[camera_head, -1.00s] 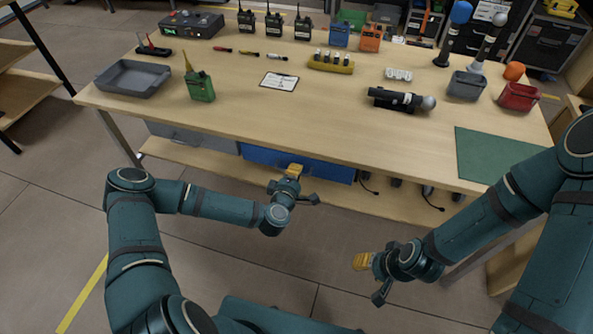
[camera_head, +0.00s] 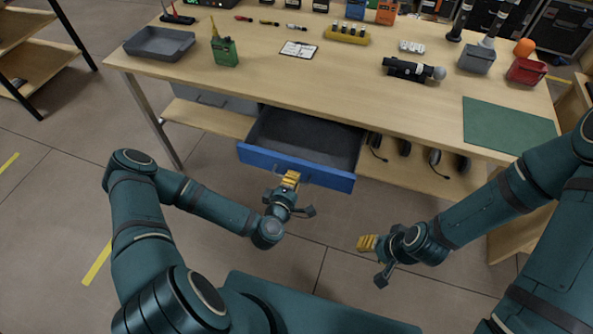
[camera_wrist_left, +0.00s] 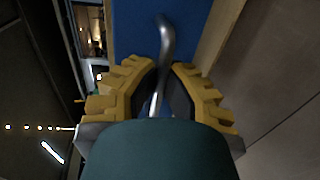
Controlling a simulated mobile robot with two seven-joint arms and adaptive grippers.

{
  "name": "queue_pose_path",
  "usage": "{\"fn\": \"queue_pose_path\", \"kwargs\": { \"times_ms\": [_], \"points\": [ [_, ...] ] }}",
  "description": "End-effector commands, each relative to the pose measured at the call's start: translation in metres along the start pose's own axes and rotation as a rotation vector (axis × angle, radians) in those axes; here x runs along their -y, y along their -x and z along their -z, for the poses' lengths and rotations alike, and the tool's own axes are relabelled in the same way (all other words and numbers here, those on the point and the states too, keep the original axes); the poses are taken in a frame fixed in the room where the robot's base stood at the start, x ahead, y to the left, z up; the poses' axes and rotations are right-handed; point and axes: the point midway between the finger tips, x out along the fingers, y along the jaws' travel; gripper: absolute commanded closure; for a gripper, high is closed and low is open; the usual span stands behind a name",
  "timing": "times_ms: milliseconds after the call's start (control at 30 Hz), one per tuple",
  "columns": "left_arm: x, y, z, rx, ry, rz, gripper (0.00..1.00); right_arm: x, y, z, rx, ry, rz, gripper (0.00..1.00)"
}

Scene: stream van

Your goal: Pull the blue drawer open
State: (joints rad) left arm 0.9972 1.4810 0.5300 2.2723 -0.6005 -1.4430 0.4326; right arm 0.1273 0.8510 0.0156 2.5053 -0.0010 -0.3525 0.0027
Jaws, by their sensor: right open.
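The blue drawer (camera_head: 265,162) under the table is pulled out, and its empty dark grey inside shows in the head view. My left gripper (camera_head: 290,181) is at the middle of the drawer front. In the left wrist view the blue front (camera_wrist_left: 190,28) fills the top middle. The curved metal handle (camera_wrist_left: 167,40) runs between the yellow fingers of my left gripper (camera_wrist_left: 162,80), which are closed around it. In the head view the handle is mostly hidden by the fingers. My right gripper (camera_head: 367,243) is open and empty, lower right of the drawer, over the floor.
The wooden table (camera_head: 340,75) carries a grey tray (camera_head: 160,44), a green radio (camera_head: 224,50), a microphone (camera_head: 412,69) and a green mat (camera_head: 508,126). A grey drawer (camera_head: 212,98) is left of the blue one. Floor in front is clear.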

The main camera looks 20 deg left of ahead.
Motion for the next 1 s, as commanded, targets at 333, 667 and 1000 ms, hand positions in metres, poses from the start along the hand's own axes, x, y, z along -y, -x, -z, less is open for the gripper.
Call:
{"fn": "queue_pose_path", "kwargs": {
  "times_ms": [333, 667, 1000],
  "points": [
    [0.0016, 0.0103, -0.0005, 0.001, 0.001, -0.002, 1.00, 0.0006, 0.0017, -0.0004, 0.002, 0.000, 0.000, 0.53],
    [0.0016, 0.0100, -0.0005, 0.001, 0.001, -0.001, 0.62, 0.0006, 0.0016, -0.0004, 0.001, 0.000, 0.000, 0.53],
    [0.0020, 0.0118, -0.0002, 0.001, 0.000, 0.000, 0.61, 0.0007, 0.0016, -0.0003, 0.001, 0.000, 0.000, 0.53]
  ]
}}
